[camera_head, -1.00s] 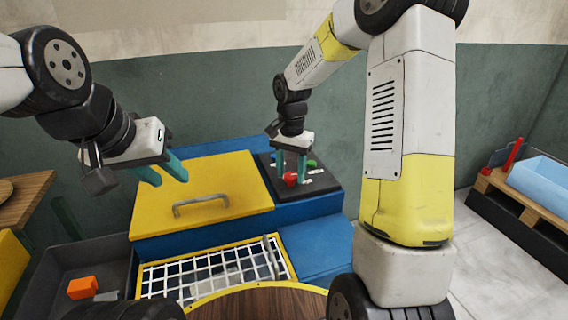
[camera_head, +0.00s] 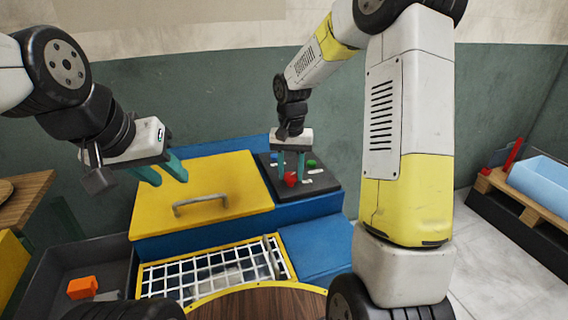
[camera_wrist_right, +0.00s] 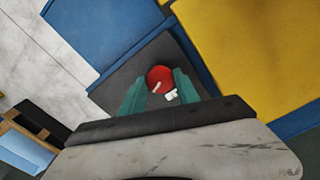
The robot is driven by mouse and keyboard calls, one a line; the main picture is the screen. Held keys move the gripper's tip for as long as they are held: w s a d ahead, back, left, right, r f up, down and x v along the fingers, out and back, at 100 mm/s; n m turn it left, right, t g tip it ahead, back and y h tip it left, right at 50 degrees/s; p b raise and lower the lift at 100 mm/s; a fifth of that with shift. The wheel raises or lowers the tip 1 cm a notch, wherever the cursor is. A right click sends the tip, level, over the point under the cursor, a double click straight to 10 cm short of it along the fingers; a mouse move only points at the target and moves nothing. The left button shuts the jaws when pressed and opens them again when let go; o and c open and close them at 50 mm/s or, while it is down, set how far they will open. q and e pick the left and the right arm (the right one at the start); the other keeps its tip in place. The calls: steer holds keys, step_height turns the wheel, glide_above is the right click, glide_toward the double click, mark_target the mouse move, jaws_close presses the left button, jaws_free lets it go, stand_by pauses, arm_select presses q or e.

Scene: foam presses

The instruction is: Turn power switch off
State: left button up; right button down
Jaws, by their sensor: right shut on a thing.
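The red switch knob (camera_head: 289,179) sits on a black control panel (camera_head: 325,188) at the right of the blue press. In the right wrist view the round red knob (camera_wrist_right: 159,75) shows a pale line across it. My right gripper (camera_head: 291,176) points down at the panel, shut on the red knob with one teal finger on each side. The fingers also show in the wrist view (camera_wrist_right: 159,84). My left gripper (camera_head: 170,180) is open and empty above the yellow lid's left part. Small white labels lie beside the knob.
A green button (camera_head: 311,163) is just behind the knob. The yellow lid (camera_head: 235,180) with its grey handle is to the left, above a white grid (camera_head: 215,275). A grey bin (camera_head: 55,265) holds an orange piece. A light-blue crate (camera_head: 545,185) stands far right.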

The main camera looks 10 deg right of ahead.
mark_target(291, 175)
steer(key=n, duration=1.3)
steer(key=shift+r+n, duration=0.1)
steer(key=shift+n, duration=0.3)
stand_by(0.3)
steer(key=c, duration=0.9)
jaws_free()
step_height(291, 175, up, 8)
steer(key=shift+f, duration=0.15)
